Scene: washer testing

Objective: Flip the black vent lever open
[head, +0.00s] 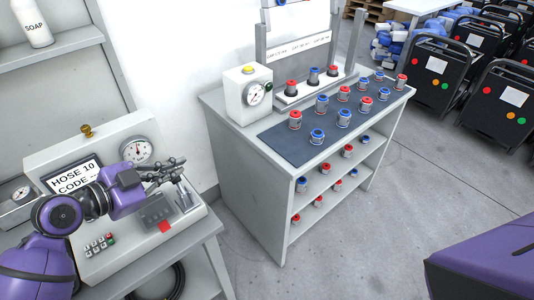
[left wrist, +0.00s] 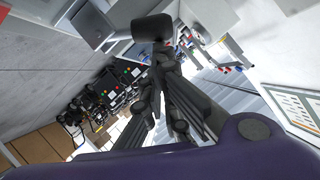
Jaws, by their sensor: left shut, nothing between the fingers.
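My left gripper (head: 172,168) is over the right part of the grey tester (head: 123,262), above a small metal fitting (head: 184,197). Its fingers are shut and empty. In the left wrist view the gripper (left wrist: 163,55) points at a dark, rounded block (left wrist: 153,27) right by the fingertips. This block may be the black vent lever, but I cannot tell for sure, nor whether the fingers touch it. In the head view the lever is not clearly seen; the gripper hides part of that area. My right gripper is out of view.
A workbench (head: 262,172) with several red and blue fittings stands to the right.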

